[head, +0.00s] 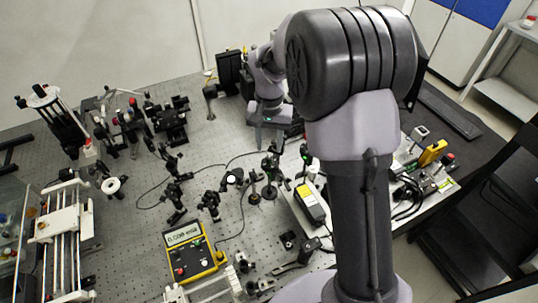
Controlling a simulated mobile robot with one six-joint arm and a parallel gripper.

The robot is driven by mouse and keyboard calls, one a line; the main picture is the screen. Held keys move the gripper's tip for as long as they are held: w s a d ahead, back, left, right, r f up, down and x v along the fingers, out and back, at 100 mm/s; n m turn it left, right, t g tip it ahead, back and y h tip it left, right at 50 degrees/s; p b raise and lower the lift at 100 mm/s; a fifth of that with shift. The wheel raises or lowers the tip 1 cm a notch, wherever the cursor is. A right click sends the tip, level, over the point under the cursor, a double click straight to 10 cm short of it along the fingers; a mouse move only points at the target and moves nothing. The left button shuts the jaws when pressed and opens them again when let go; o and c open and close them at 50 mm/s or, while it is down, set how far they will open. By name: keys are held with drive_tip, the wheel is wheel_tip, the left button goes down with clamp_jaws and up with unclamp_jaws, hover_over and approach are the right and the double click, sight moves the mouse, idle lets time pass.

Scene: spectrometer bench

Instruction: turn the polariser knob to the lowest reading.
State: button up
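A yellow and black meter box (192,252) stands at the front middle of the bench. Its pale display seems to read about 0.008 mW, but the digits are small. Several black post-mounted optics stand behind and to the right of it, one (270,166) just below my gripper in the picture. I cannot tell for sure which carries the polariser knob. My gripper (268,140) points down over the bench behind these mounts. Its fingertips are small and blend with the dark optics, so its opening and any contact are unclear.
My arm hides much of the bench's right side. A yellow-topped laser box (311,204) lies right of the mounts. A white rail frame (68,226) and black optics (125,128) fill the left. Cables cross the perforated bench top (130,225), with some bare room at left centre.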

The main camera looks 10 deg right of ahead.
sight(270, 157)
wheel_tip(270, 157, down, 5)
drive_tip(key=shift+f, duration=0.15)
clamp_jaws()
